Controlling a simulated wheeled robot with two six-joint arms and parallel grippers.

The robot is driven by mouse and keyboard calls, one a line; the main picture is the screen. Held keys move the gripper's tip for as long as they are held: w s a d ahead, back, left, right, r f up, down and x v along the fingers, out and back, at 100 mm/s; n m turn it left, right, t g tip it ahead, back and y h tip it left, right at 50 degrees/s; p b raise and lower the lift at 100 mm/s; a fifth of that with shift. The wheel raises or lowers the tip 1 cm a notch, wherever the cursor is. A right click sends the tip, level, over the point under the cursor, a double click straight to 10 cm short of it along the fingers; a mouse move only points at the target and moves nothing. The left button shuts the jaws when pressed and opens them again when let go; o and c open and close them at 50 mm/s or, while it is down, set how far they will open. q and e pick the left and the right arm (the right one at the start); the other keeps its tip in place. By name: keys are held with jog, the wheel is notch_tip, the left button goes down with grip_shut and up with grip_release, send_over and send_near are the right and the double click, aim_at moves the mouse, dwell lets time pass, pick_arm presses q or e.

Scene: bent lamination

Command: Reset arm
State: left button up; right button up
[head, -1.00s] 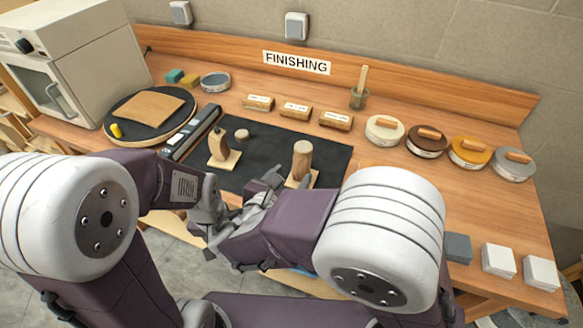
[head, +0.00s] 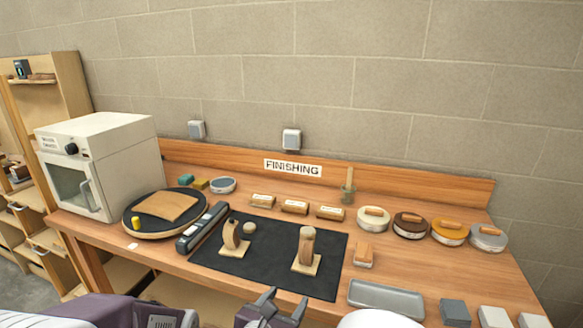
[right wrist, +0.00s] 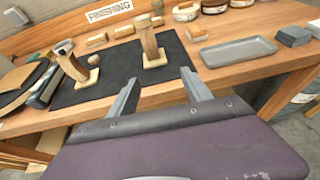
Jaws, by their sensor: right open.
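My right gripper (head: 286,302) is open and empty at the bottom of the head view, in front of the bench edge. In the right wrist view its two fingers (right wrist: 160,80) are spread apart, with nothing between them. Beyond them lies the black mat (head: 215,258) on the wooden bench (head: 420,262). Two wooden pieces on square bases stand on the mat: a curved one (head: 231,236) and a thicker one (head: 306,245). My left arm shows only in part at the bottom left of the head view; its gripper is out of sight.
Several round tins line the back right. A grey tray (head: 385,298) and several blocks lie at the front right. The floor before the bench looks clear.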

jog(key=w+d+r+m+g+h, duration=0.1)
jog(key=w+d+m, duration=0.1)
jog(key=d, duration=0.3)
jog(key=w+d+r+m+h, duration=0.1)
jog(key=w+d+h, duration=0.1)
jog(key=w+d, duration=0.15)
jog(key=s+d+f+m+g+h+p, duration=0.1)
jog(key=s+d+m+g, duration=0.25)
jog(key=d, duration=0.45)
jog(key=s+d+f+m+g+h+p, duration=0.1)
jog(key=s+d+m+g, duration=0.25)
jog(key=d, duration=0.55)
jog(key=s+d+f+m+g+y+p, duration=0.1)
jog(key=s+d+f+m+g+y, duration=0.3)
jog(key=s+m, duration=0.5)
pick_arm(q)
jog(key=r, duration=0.1)
jog(key=w+r, duration=0.1)
jog(key=r, duration=0.1)
jog(key=shift+d+r, duration=0.2)
jog(key=shift+r, duration=0.05)
pick_arm(e)
jog(key=a+f+m+y, duration=0.5)
jog(key=a+m, duration=0.5)
jog(key=m, duration=0.3)
jog(key=shift+f+t+y, duration=0.25)
jog(key=shift+t+y, duration=0.05)
jog(key=shift+y, duration=0.2)
